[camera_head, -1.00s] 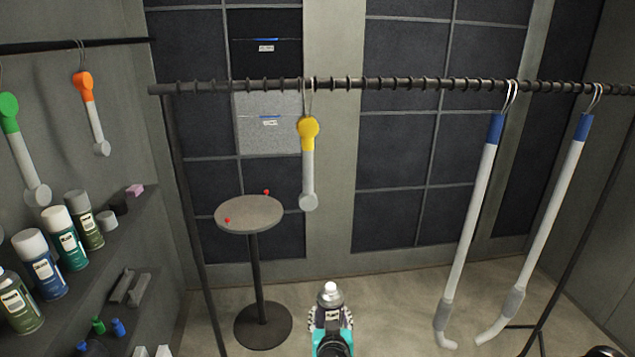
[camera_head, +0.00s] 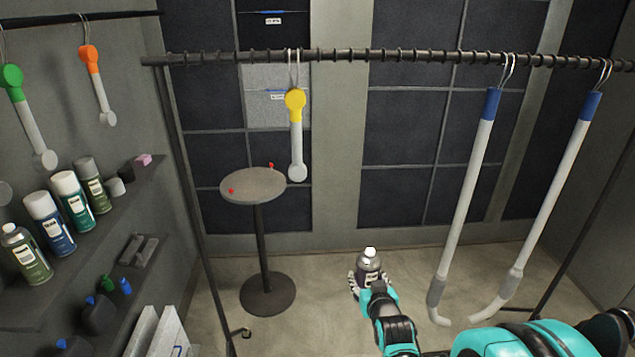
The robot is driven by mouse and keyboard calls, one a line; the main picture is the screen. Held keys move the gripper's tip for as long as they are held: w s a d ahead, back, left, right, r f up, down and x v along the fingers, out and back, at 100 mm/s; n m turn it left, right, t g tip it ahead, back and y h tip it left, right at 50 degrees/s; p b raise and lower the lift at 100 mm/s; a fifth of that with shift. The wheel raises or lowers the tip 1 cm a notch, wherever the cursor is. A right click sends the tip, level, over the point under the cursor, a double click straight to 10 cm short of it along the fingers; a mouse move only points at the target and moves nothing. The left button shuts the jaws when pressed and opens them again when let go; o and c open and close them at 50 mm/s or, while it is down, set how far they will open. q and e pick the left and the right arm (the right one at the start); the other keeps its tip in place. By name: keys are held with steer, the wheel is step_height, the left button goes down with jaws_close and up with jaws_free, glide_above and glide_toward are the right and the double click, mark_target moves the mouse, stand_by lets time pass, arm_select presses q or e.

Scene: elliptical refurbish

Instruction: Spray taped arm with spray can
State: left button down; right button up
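My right gripper (camera_head: 369,283), at the end of a teal arm coming in from the lower right, is shut around a dark spray can (camera_head: 368,264) with a silver top and pale nozzle. The can is upright, low in front of the hanging rail; its lower part is hidden by the gripper. A short white arm with a yellow taped top (camera_head: 296,130) hangs from the rail, up and left of the can and apart from it. Two long white arms with blue tops, (camera_head: 467,190) and (camera_head: 556,190), hang to the right. My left gripper is not in view.
A round table (camera_head: 253,185) with two red bits stands behind the rail (camera_head: 430,57). Wall shelves at left hold several spray cans (camera_head: 50,223) and small bottles. Arms with green (camera_head: 12,77) and orange (camera_head: 89,58) tops hang above them. The central floor is clear.

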arm_select(q)
steer(key=shift+r, duration=0.1)
